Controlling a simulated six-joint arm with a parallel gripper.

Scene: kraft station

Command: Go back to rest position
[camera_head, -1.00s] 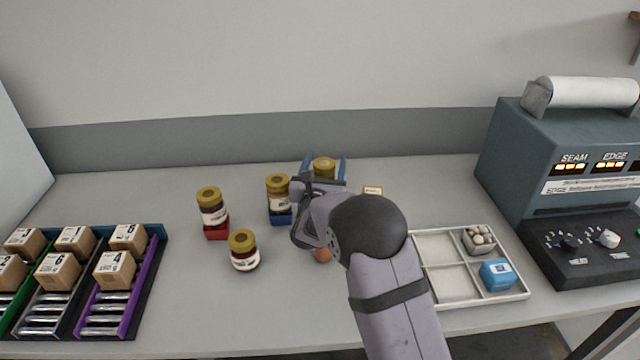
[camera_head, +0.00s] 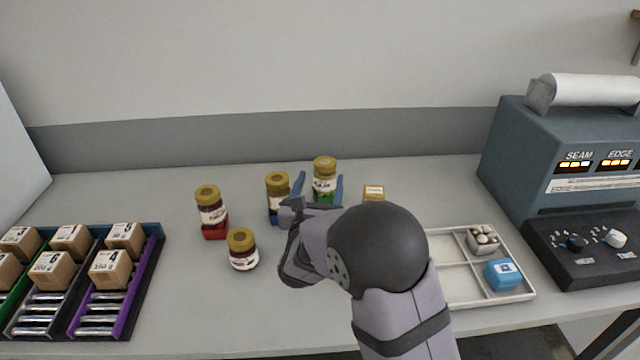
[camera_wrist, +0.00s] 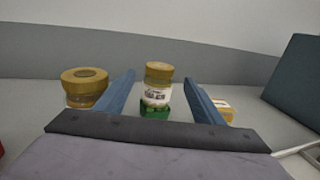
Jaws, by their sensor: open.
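My gripper (camera_head: 319,188) is open, its two blue fingers pointing toward the back of the table. In the wrist view the fingers (camera_wrist: 160,98) stand apart, with a gold-lidded jar on a green base (camera_wrist: 156,95) seen in the gap beyond them. The same jar on green (camera_head: 325,180) stands upright in the head view; I see no contact with the fingers. A gold-lidded jar on a blue base (camera_head: 277,197) stands just left of the gripper and also shows in the wrist view (camera_wrist: 85,88). My arm hides part of the table in front.
A jar on a red base (camera_head: 211,213) and a loose jar (camera_head: 242,250) stand to the left. A rack of boxes (camera_head: 153,262) is far left. A small yellow box (camera_head: 374,193), a divided tray (camera_head: 460,303) and a control machine (camera_head: 530,150) are right. The back strip is clear.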

